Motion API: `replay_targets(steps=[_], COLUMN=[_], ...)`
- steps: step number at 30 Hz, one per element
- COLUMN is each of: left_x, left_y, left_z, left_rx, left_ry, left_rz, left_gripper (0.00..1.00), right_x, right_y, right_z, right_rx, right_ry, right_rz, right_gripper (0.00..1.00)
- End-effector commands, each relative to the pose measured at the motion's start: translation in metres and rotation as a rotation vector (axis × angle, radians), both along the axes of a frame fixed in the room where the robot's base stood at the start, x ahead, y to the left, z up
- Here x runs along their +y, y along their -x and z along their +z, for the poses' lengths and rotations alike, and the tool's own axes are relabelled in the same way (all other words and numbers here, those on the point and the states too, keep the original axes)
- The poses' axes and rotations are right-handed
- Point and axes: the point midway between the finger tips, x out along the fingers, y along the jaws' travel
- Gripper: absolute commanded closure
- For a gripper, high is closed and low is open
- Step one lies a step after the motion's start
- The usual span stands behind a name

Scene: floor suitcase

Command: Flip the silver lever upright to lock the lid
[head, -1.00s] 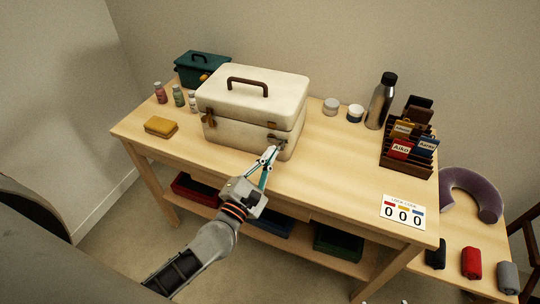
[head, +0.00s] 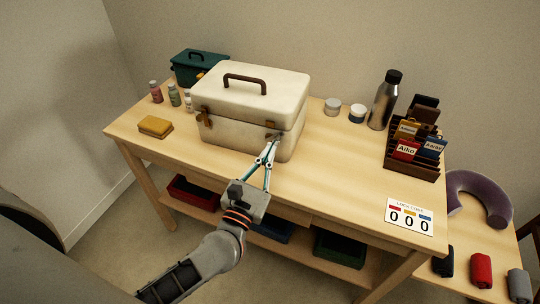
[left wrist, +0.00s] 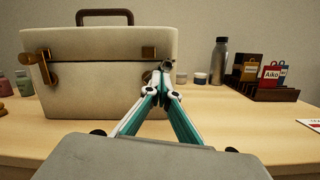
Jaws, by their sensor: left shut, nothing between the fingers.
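The cream case (head: 235,130) stands on the wooden table with its lid (head: 250,92) down. The small silver lever (left wrist: 167,65) is on the case's front near the right corner, beside a brown latch plate (left wrist: 148,52). In the head view the lever is tiny and partly hidden by my fingertips. My left gripper (head: 274,143) is shut and empty, its tips right at the lever. In the left wrist view the tips (left wrist: 162,82) sit just below the lever; I cannot tell whether they touch it. The lever's exact angle is unclear. My right gripper is out of view.
A brass latch (head: 205,119) is at the case's front left. Jars, a steel bottle (head: 383,100), a tag rack (head: 412,165) and a code card (head: 409,217) are right. Table front is clear.

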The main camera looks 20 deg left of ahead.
Motion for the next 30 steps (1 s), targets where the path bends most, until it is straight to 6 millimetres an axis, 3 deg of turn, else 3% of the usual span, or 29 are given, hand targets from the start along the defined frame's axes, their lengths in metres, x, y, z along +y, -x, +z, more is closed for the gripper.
replay_targets(steps=[9, 18, 24, 30], left_x=[0.001, 0.003, 0.004, 0.003], left_y=[0.0, 0.0, 0.0, 0.0], left_z=[0.001, 0.006, 0.01, 0.006], left_rx=[-0.003, -0.009, -0.014, -0.012], left_ry=[0.287, 0.517, 0.561, 0.559], left_rz=[0.0, 0.002, 0.0, 0.001], left_gripper=[1.0, 1.0, 1.0, 1.0], right_x=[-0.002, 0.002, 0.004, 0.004], right_y=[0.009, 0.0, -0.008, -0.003], right_z=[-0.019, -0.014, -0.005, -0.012], right_rx=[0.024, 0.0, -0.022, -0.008], right_ry=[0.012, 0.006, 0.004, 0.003], right_rz=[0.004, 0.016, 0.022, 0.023], right_gripper=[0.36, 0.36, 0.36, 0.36])
